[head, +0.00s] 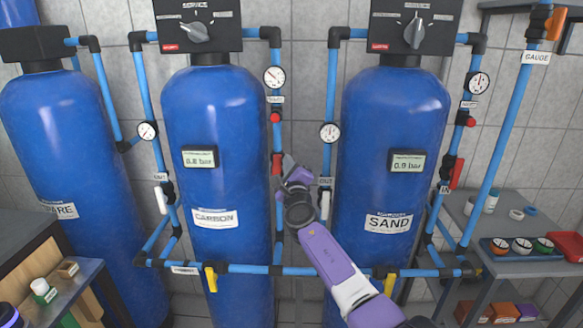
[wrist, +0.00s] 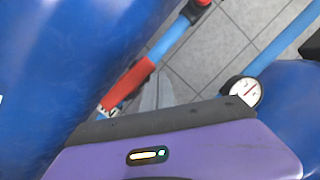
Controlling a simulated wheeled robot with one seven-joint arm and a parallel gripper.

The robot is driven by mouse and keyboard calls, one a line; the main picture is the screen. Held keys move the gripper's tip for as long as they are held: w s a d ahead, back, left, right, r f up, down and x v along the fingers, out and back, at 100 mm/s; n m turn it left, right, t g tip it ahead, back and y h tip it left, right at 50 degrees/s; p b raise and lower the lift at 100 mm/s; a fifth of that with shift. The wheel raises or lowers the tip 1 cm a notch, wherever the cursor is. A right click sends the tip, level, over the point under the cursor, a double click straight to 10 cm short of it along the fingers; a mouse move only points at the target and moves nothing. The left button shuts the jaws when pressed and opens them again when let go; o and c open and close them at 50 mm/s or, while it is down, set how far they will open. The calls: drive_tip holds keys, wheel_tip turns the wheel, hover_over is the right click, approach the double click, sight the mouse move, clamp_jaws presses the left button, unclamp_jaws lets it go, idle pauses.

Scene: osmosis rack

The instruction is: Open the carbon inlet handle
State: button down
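The blue carbon tank (head: 215,130) stands left of centre with a white CARBON label. On the blue pipe along its right side is a red handle (head: 277,163), which I take as the carbon inlet handle. It lies in line with the pipe. The wrist view shows the red handle (wrist: 127,85) along the pipe, just beyond my gripper's dark edge. A label at its lower end is partly cut off. My gripper (head: 287,178) is right beside the handle's lower right; contact cannot be told.
The sand tank (head: 392,130) stands to the right, with another red handle (head: 456,173) on its right pipe. White handles (head: 161,200) and yellow handles (head: 211,279) sit on other pipes. A gauge (head: 329,132) is close right of my gripper. The gap between the tanks is narrow.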

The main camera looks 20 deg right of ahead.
drive_tip(key=shift+w+a+r+p, duration=0.15)
drive_tip(key=shift+a+r+p, duration=0.2)
drive_tip(key=shift+a+r, duration=0.1)
idle(0.5)
drive_tip(key=shift+d, duration=0.1)
drive_tip(key=s+d+p, duration=0.3)
drive_tip(key=s+p, duration=0.3)
drive_tip(key=s, duration=0.5)
drive_tip(key=shift+s+d+f, duration=0.15)
drive_tip(key=shift+d+f, duration=0.05)
drive_tip(key=shift+f, duration=0.05)
drive_tip(key=shift+m, duration=0.3)
idle(0.8)
